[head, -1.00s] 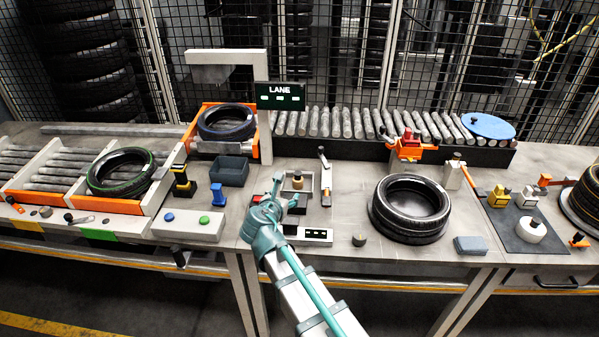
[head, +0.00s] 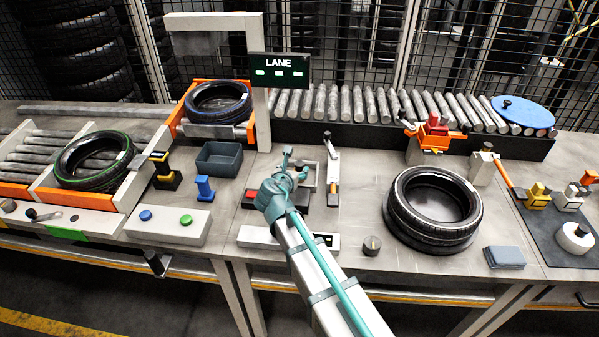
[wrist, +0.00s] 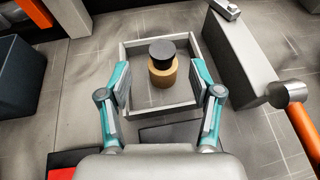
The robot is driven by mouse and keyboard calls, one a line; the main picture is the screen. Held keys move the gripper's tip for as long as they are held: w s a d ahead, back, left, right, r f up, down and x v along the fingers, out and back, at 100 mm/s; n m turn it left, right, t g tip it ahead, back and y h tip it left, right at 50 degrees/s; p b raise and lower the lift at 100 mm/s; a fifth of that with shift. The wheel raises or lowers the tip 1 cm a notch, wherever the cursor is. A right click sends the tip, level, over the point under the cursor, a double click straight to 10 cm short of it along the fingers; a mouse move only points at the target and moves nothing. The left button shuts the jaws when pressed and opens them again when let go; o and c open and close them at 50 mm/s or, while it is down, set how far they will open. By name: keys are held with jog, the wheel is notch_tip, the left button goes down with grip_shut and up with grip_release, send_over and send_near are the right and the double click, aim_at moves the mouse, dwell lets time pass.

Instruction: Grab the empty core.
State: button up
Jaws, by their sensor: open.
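A short tan cylinder with a black top (wrist: 162,72), which looks like the core, stands upright inside a square grey frame (wrist: 188,40) in the wrist view. I cannot tell whether its middle is hollow. My gripper (wrist: 161,88) is open, with one teal finger on each side, just on the near side of the cylinder in the picture. Clear gaps separate both fingers from it. In the head view my gripper (head: 288,165) is over the frame (head: 321,177) and hides the cylinder.
A lever fixture (head: 332,170) stands right of the frame, and a black tyre (head: 398,215) lies farther right. A blue post (head: 205,189), a dark bin (head: 208,165) and a button box (head: 165,228) are to the left. A red-and-black block (head: 255,197) is close beside my gripper.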

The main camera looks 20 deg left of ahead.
aim_at(299, 165)
jog(key=shift+d+p+x, duration=0.2)
jog(key=shift+p+x, duration=0.4)
jog(key=shift+x, duration=2.45)
grip_shut()
jog(key=shift+r, duration=0.2)
